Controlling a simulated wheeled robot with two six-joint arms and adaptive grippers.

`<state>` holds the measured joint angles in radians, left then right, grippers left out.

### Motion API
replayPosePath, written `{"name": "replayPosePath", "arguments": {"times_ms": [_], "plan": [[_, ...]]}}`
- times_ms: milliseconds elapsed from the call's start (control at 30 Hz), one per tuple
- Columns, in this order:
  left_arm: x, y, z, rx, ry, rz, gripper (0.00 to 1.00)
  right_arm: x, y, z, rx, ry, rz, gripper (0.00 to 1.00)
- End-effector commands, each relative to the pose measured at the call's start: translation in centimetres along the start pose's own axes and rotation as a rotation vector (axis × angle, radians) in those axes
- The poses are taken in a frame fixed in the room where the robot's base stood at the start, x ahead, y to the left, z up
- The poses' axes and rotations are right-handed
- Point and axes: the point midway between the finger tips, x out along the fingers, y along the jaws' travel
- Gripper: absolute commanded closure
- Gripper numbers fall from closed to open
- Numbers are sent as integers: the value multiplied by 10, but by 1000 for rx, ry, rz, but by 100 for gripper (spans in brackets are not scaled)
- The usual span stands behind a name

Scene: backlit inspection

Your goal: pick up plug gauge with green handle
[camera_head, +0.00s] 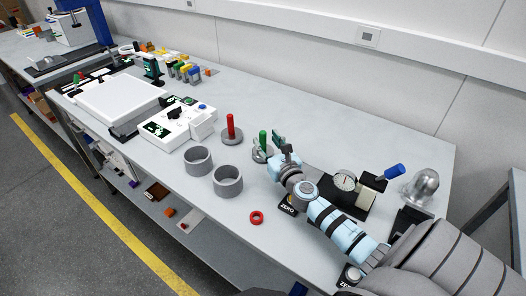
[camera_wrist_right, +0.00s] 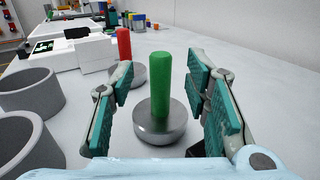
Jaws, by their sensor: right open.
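The plug gauge with the green handle (camera_head: 263,138) stands upright on the bench in the head view, at the fingers of my right gripper (camera_head: 270,150). In the right wrist view the green handle (camera_wrist_right: 161,84) rises from a round metal base (camera_wrist_right: 160,128). My right gripper (camera_wrist_right: 160,110) is open, with one teal-padded finger on each side of the gauge and a visible gap on both sides. A similar plug gauge with a red handle (camera_head: 230,128) stands to its left. My left gripper is not in view.
Two grey rings (camera_head: 228,181) stand left of my right arm, and a small red ring (camera_head: 257,217) lies in front. A dial gauge stand (camera_head: 345,184) and a metal dome (camera_head: 421,186) are to the right. A white device (camera_head: 180,122) stands left. Bench behind the gauges is clear.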

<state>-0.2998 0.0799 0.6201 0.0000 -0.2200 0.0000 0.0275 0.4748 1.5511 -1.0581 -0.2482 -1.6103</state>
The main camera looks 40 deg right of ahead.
Motion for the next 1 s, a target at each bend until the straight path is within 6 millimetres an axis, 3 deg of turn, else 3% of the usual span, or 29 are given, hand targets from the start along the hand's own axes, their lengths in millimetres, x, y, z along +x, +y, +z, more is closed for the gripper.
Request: {"name": "replayPosePath", "arguments": {"times_ms": [100,333,600,1000], "plan": [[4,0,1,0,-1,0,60,19,0,-1,2,0,-1,57],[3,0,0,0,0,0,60,23,0,-1,1,1,0,57],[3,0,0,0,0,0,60,23,0,-1,0,1,0,100],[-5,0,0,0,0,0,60,23,0,8,-1,-1,0,100]]}}
